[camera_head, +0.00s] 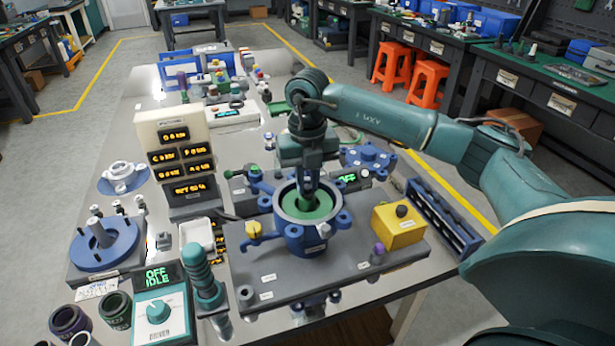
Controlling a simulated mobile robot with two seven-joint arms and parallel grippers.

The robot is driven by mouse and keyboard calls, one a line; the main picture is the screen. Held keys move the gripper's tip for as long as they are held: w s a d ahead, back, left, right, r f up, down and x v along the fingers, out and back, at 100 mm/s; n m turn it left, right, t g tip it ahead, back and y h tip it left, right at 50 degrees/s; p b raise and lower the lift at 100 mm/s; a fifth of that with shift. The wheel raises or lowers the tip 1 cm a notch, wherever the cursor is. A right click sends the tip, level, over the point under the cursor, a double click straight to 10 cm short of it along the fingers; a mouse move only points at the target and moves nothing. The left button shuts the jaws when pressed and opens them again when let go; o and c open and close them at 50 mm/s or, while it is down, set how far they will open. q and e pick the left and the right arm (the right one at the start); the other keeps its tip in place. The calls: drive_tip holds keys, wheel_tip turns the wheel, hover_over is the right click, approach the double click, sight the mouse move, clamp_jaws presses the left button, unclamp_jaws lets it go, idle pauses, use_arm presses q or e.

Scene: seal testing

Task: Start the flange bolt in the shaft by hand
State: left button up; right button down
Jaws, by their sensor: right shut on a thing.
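My right gripper (308,198) points straight down into the round opening of the blue housing (303,238), which has a grey rim and a green inside. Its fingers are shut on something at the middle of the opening. I take it to be the flange bolt, but the fingers hide it and I cannot make out its shape. The shaft is not clearly visible, and I cannot tell whether the bolt touches it. The housing sits on a grey base plate (345,280). My left gripper is not in view.
A yellow box (398,227) with a black knob stands right of the housing. A teal ribbed handle (198,270) stands upright at its left. A display panel (175,150), a blue round fixture (104,245) and a control box reading OFF IDLE (161,312) crowd the left side.

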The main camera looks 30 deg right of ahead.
drive_tip(key=shift+s+a+f+m, duration=0.1)
drive_tip(key=shift+f+m, duration=0.15)
drive_tip(key=shift+m, duration=0.35)
drive_tip(key=shift+m+p, duration=0.5)
drive_tip(key=shift+m, duration=0.7)
drive_tip(key=c, duration=1.3)
unclamp_jaws()
drive_tip(key=shift+r, duration=0.1)
